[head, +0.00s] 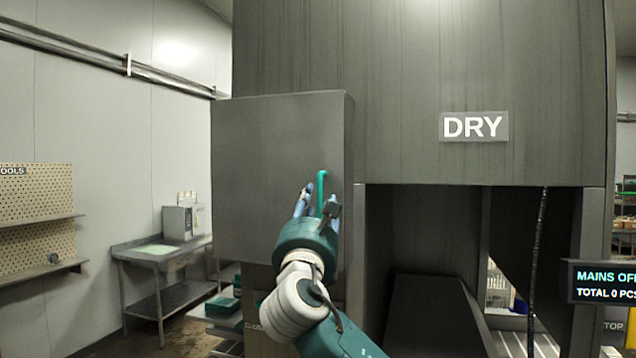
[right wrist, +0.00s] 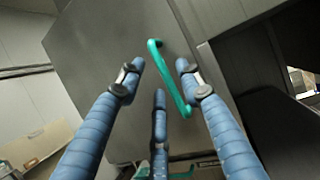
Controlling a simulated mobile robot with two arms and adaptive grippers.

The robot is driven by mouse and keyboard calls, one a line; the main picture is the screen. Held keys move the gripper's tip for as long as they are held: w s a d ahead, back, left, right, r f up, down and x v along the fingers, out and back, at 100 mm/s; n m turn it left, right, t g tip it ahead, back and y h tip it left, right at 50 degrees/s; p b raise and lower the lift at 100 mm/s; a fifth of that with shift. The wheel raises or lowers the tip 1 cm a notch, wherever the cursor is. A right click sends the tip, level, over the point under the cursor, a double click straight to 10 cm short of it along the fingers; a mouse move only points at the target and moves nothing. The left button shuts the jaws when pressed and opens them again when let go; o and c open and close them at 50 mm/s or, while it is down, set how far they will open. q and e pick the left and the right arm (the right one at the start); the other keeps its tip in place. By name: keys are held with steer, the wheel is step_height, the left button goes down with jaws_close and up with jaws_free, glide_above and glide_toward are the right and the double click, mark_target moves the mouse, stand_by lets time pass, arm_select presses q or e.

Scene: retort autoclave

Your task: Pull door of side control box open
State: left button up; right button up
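The side control box (head: 275,130) is a grey metal box on the left of the large grey machine, and its door looks shut. A green handle (head: 321,185) stands upright near the right edge of the door. My right gripper (head: 318,200) is in front of the door at the handle. In the right wrist view its blue fingers (right wrist: 160,85) are spread apart, with the handle (right wrist: 170,80) beyond and between them. Contact with the handle cannot be told. My left gripper is not in view.
A "DRY" sign (head: 473,126) is on the machine above a dark opening. A display panel (head: 600,283) juts in at the right. A metal table (head: 165,250) and a pegboard shelf (head: 38,215) stand at the left. The floor between them looks clear.

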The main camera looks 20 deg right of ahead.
mark_target(318, 191)
steer(key=p+x, duration=0.2)
steer(key=x, duration=0.2)
steer(key=shift+w+r, duration=0.25)
steer(key=shift+w, duration=0.05)
steer(key=shift+w+d+r+p, duration=0.1)
steer(key=shift+w+d+p, duration=0.2)
steer(key=shift+w, duration=0.35)
steer(key=shift+c, duration=0.5)
steer(key=shift+a, duration=0.1)
jaws_close()
